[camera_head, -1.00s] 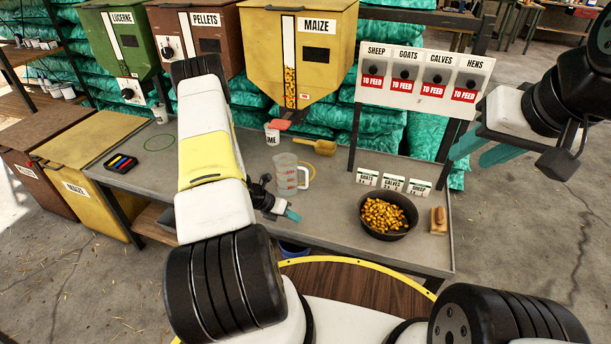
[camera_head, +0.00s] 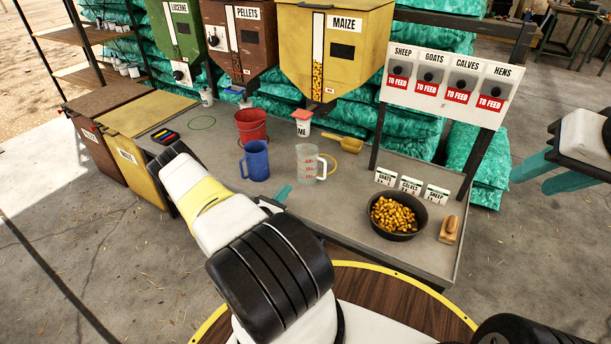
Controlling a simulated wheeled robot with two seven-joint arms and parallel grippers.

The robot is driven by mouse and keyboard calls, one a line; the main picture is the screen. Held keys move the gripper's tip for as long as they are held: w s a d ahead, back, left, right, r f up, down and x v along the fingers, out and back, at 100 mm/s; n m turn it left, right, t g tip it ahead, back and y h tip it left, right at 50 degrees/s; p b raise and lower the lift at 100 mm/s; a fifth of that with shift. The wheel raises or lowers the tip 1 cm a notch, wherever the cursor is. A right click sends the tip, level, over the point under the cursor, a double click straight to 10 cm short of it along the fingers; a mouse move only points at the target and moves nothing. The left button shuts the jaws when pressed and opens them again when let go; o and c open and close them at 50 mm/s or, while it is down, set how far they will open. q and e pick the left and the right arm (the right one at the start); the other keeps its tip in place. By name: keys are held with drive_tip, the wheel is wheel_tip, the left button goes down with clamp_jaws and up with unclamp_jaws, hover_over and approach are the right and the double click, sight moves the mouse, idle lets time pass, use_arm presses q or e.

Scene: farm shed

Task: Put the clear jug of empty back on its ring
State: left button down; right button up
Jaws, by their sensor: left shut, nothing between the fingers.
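The clear jug (camera_head: 307,166) with red markings and a white handle stands upright on the grey bench and looks empty. A thin yellow ring (camera_head: 334,160) shows on the bench behind and right of it; the jug hides part of it, so I cannot tell whether its base is inside. A green ring (camera_head: 201,122) lies bare further left. My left gripper (camera_head: 282,193) is shut and empty, low in front of and left of the clear jug, apart from it. My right gripper (camera_head: 552,176) is open and empty, off the bench at the right.
A blue jug (camera_head: 256,161) and a red bucket (camera_head: 251,126) stand left of the clear jug. A black bowl of maize (camera_head: 396,232), brush (camera_head: 450,230) and label cards (camera_head: 411,185) occupy the right.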

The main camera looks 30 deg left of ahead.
sight(302, 172)
use_arm(q)
drive_tip(key=w, duration=0.9)
drive_tip(key=shift+w+d, duration=0.2)
drive_tip(key=shift+d, duration=0.1)
